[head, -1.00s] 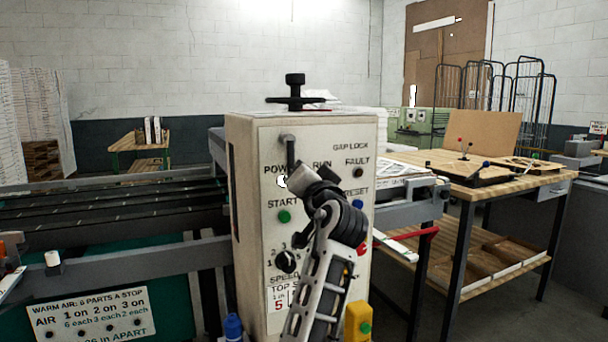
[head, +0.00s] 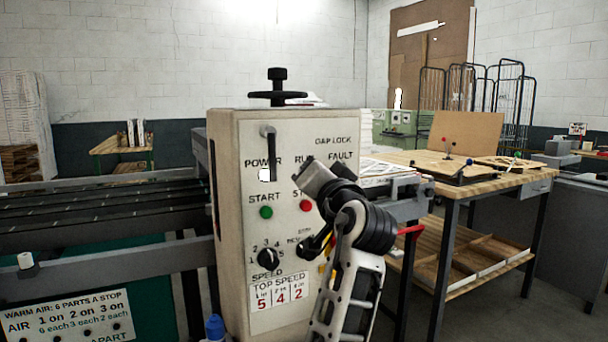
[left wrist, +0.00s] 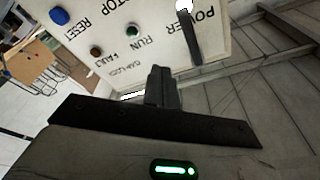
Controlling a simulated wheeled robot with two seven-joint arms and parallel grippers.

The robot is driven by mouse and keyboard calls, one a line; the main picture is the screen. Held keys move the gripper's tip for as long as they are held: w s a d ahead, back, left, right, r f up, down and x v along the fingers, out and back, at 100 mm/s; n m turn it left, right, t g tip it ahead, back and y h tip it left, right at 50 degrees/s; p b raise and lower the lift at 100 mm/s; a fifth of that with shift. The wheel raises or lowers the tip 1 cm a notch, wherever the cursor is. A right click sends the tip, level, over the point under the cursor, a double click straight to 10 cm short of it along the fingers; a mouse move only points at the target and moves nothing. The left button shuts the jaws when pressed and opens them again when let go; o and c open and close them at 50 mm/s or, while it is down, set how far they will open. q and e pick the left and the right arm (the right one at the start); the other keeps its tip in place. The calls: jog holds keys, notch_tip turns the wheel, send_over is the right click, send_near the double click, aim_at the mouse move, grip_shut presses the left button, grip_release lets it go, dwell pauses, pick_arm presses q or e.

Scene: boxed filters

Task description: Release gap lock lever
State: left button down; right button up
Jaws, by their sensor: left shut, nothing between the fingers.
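The gap lock lever (head: 271,155) is a dark grey bar on the pale control box (head: 228,200). It hangs down from its pivot, left of the printed GAP LOCK label. In the left wrist view the lever (left wrist: 191,42) appears inverted. My left gripper (head: 312,172) is in front of the panel, right of the lever and apart from it. Its closed black fingers (left wrist: 158,86) show in the left wrist view, left of the lever, with nothing between them. The left arm hides part of the panel's right side. My right gripper is not in view.
A black handwheel (head: 277,88) stands on top of the box. A green START button (head: 266,212), a red button (head: 306,206) and a speed knob (head: 269,258) share the panel. A wooden workbench (head: 487,187) stands at right; machine rails (head: 100,205) run left.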

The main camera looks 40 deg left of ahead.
pick_arm(q)
jog(key=v, duration=0.2)
jog(key=shift+s+d+r, duration=0.15)
jog(key=shift+s+d, duration=0.15)
dwell(0.3)
jog(key=d+f+m+t+h, duration=0.1)
jog(key=d+f+m+h, duration=0.25)
jog(key=f, duration=0.65)
jog(key=d+f+m+t+h, duration=0.25)
jog(key=f+h, duration=0.25)
jog(key=f, duration=0.5)
jog(key=d+f+m+t+h, duration=0.15)
jog(key=d+f+h, duration=0.25)
jog(key=f, duration=0.6)
jog(key=s+d+f+n+g+h, duration=0.1)
jog(key=s+d+f+g+h, duration=0.1)
jog(key=s+d+f, duration=0.3)
jog(key=s+d+f+g+h, duration=0.3)
jog(key=s+d+f+h, duration=0.2)
jog(key=s+f, duration=0.8)
jog(key=s, duration=0.3)
jog(key=shift+s+n, duration=0.15)
jog(key=shift+n, duration=0.2)
